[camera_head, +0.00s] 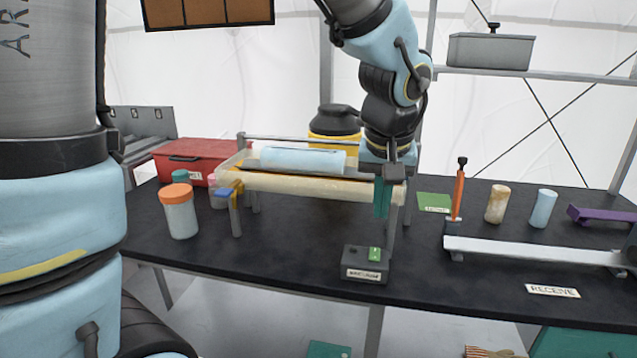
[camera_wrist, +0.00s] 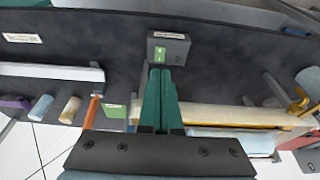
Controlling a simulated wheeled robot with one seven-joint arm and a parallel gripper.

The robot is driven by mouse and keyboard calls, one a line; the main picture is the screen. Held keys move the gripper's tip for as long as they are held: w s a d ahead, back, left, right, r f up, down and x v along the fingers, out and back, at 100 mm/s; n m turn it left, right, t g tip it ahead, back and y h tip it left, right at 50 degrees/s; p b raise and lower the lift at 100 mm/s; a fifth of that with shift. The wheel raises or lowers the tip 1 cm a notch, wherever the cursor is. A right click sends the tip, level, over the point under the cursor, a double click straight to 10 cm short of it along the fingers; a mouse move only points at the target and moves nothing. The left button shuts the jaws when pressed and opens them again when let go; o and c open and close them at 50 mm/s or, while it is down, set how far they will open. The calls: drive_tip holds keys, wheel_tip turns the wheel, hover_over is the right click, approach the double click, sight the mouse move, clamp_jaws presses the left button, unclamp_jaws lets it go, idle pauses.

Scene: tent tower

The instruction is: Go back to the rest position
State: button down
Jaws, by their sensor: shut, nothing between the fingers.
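My gripper (camera_head: 382,212) hangs with its teal fingers pointing down at the right end of the raised rack (camera_head: 310,187). The wrist view shows its two fingers (camera_wrist: 160,72) pressed together with nothing between them. A dark box with a green button (camera_head: 366,266) sits on the table in front of and below the fingers; it also shows just beyond the fingertips in the wrist view (camera_wrist: 169,50). Whether the fingers touch the rack cannot be told.
The black table (camera_head: 300,240) carries a red case (camera_head: 190,158), an orange-lidded jar (camera_head: 179,212), an upright orange-handled tool (camera_head: 458,190), two small cylinders (camera_head: 497,204) (camera_head: 543,208) and a pale rail (camera_head: 540,251). A shelf with a grey bin (camera_head: 490,52) is above right.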

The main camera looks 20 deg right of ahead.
drive_tip(key=w+a+f+n+y, duration=0.15)
drive_tip(key=w+a, duration=0.25)
drive_tip(key=a, duration=0.4)
drive_tip(key=w+a+f+n, duration=0.1)
drive_tip(key=w+a+f, duration=0.25)
drive_tip(key=a, duration=0.35)
drive_tip(key=a+f+n+g, duration=0.1)
drive_tip(key=a+f+n, duration=0.1)
drive_tip(key=a, duration=1.4)
drive_tip(key=shift+s+a+f, duration=0.15)
drive_tip(key=shift+s+f, duration=0.15)
drive_tip(key=shift+s, duration=0.1)
